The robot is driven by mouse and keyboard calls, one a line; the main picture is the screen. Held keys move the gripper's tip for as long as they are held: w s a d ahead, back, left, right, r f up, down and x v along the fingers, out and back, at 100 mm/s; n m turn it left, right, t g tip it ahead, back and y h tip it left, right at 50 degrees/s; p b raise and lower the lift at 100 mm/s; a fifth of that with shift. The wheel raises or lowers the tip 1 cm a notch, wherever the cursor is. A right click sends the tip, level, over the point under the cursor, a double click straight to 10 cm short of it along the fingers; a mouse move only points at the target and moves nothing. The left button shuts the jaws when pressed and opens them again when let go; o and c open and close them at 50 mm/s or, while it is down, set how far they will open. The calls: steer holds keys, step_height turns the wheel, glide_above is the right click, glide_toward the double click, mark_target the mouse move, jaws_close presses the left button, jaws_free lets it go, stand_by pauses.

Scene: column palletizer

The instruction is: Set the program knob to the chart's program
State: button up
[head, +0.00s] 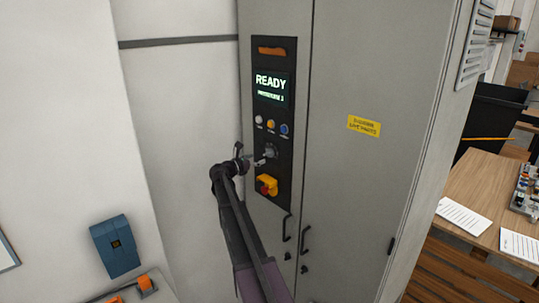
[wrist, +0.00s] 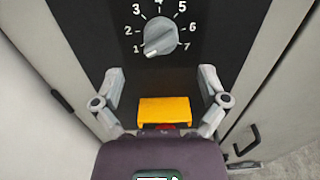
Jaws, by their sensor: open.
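The program knob (wrist: 160,37) is a grey round dial on the black control panel (wrist: 95,20). Numbers 1 to 7 run around it, and its pointer mark faces lower left, close to the 1. My gripper (wrist: 162,74) is open, its two fingers apart just below and either side of the knob, with nothing between them. In the head view, my gripper (head: 259,160) is at the panel and partly covers the knob (head: 270,151). A lit display (head: 271,88) reads READY, with a smaller line that looks like a program 1. I cannot identify the chart for sure.
A yellow switch with a red part (head: 267,186) sits just below the knob. Three small buttons (head: 271,124) are above it. Door handles (head: 306,238) stick out lower down. Printed sheets (head: 465,215) lie on a wooden desk (head: 485,185) at the right, too small to read.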

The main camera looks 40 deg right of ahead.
mark_target(268, 152)
steer(key=shift+w+d, duration=0.2)
steer(key=shift+d, duration=2.9)
